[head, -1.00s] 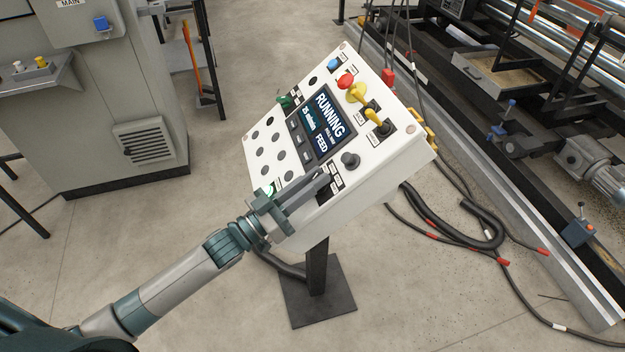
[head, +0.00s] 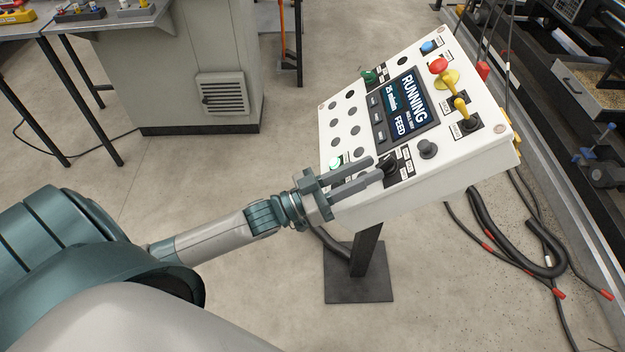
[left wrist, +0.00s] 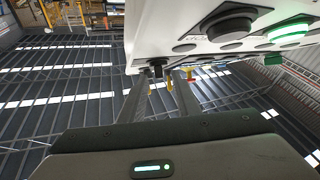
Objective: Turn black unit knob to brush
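The white control panel (head: 345,205) stands tilted on a dark post, its screen (head: 405,105) reading RUNNING and FEED. A black knob (head: 391,166) sits by small labels near its lower edge. My left gripper (head: 378,166) is open, its two fingers apart and reaching along the panel's lower face to that knob. In the left wrist view, a small black knob (left wrist: 157,66) shows between the spread fingers (left wrist: 160,90); I cannot tell whether they touch it. The labels by the knob are too small to read. My right gripper is not in view.
A round dark knob (head: 427,149) sits just right of the black knob. Yellow handles (head: 461,107), a red button (head: 438,66) and a lit green button (head: 336,163) are also on the panel. Cables (head: 510,235) lie on the floor to the right.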

